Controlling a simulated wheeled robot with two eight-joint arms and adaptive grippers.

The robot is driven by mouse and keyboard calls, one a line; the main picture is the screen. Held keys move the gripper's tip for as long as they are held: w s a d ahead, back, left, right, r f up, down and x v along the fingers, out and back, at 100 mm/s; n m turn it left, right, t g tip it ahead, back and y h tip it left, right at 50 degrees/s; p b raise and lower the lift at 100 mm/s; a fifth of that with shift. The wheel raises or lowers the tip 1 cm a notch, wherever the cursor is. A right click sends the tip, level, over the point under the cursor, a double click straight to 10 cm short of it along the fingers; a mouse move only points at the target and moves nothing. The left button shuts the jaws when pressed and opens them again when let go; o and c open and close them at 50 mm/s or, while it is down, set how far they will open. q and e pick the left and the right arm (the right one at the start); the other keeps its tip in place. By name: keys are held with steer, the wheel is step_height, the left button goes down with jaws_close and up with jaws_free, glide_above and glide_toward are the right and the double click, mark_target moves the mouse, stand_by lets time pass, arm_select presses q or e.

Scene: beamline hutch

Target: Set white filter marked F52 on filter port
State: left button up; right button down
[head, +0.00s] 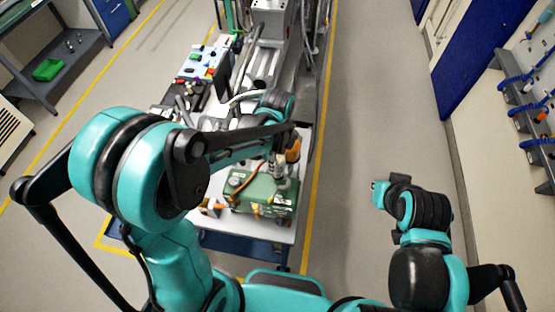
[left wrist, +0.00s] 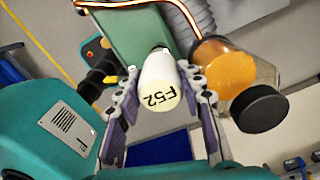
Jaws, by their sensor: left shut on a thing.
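The white filter marked F52 (left wrist: 160,82) is a short white cylinder, its pale labelled end toward the camera in the left wrist view. My left gripper (left wrist: 162,78) is shut on it, one finger on each side. The filter's far end is close to a dark round fitting (left wrist: 160,47) on a green unit (left wrist: 134,34); I cannot tell whether they touch or whether that fitting is the filter port. In the head view my left gripper (head: 279,168) is over the green unit (head: 262,191), and the filter is hard to make out. My right gripper does not show.
An amber bottle with a black cap (left wrist: 224,68) stands close beside the filter. An orange cable (left wrist: 135,4) runs by the green unit. The white bench top (head: 250,229) also bears equipment further back. The floor to its right (head: 355,130) is clear.

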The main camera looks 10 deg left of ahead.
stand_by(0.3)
arm_select(q)
steer(key=o, duration=1.4)
steer(key=shift+s, duration=0.1)
